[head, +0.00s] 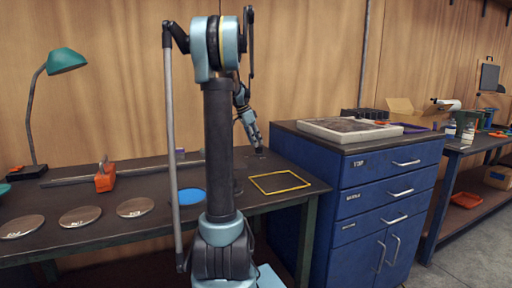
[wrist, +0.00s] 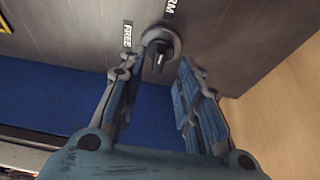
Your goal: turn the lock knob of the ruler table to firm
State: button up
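The lock knob (wrist: 160,44) shows in the wrist view as a round grey knob with a dark grip piece at its middle. A FREE label (wrist: 127,34) is at its left and a FIRM label (wrist: 171,7) is above it, partly cut off. I cannot tell for sure which label the knob points to. My gripper (wrist: 157,66) is open, its two fingers apart on either side of the knob's near edge, with no clear contact. In the head view my gripper (head: 259,151) is low over the table's right back part; the knob is not distinguishable there.
A blue cabinet (head: 345,220) stands close at the right. A green lamp (head: 66,60) is at the left.

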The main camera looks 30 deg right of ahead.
jog(key=v, duration=0.8)
jog(key=shift+a+r, duration=0.2)
